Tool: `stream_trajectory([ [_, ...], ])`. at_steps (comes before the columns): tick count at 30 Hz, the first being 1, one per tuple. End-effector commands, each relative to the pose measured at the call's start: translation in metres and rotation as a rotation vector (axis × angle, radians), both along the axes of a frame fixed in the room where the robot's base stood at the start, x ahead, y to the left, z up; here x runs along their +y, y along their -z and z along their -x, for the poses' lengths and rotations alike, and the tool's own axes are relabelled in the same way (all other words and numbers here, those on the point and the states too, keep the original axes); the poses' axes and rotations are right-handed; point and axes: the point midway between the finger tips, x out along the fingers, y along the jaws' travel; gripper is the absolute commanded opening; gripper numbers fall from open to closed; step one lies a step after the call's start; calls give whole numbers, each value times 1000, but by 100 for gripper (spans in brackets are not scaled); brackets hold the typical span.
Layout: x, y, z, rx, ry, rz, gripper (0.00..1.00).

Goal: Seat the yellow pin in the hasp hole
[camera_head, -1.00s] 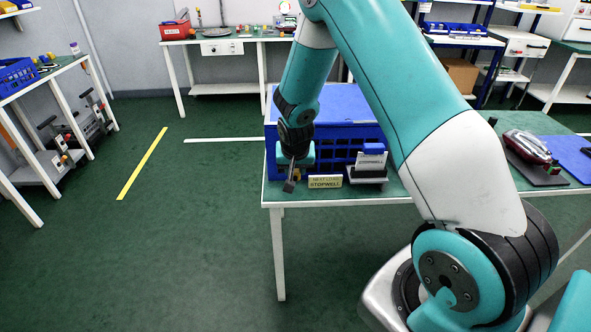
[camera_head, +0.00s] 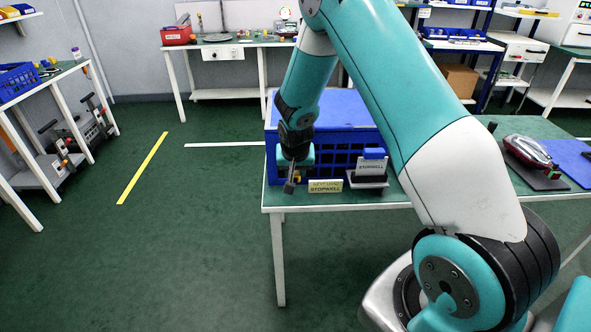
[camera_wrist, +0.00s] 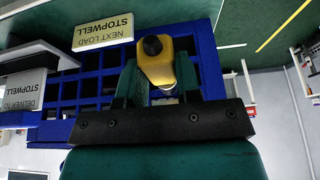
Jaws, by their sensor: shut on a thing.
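My gripper (camera_head: 290,185) points down at the front left corner of the blue crate (camera_head: 275,150). In the wrist view my gripper (camera_wrist: 160,80) is shut on the yellow pin (camera_wrist: 158,68), which has a dark round end and a bit of bright metal between the jaws. The pin is close in front of the crate's slotted blue wall (camera_wrist: 95,92). I cannot make out the hasp hole in either view, nor tell whether the pin touches the crate.
The crate stands on a green-topped table (camera_head: 410,200). A "NEXT LOAD STOPWELL" sign (camera_head: 325,186) and a "STOPWELL" stand (camera_head: 370,168) are right of my gripper. A red lamp (camera_head: 527,149) lies farther right.

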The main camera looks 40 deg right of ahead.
Motion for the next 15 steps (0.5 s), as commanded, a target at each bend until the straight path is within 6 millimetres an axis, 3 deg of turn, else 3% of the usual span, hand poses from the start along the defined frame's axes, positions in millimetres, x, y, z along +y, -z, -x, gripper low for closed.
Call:
stream_trajectory([
  [15,-3,0,-5,-1,1,0,7],
])
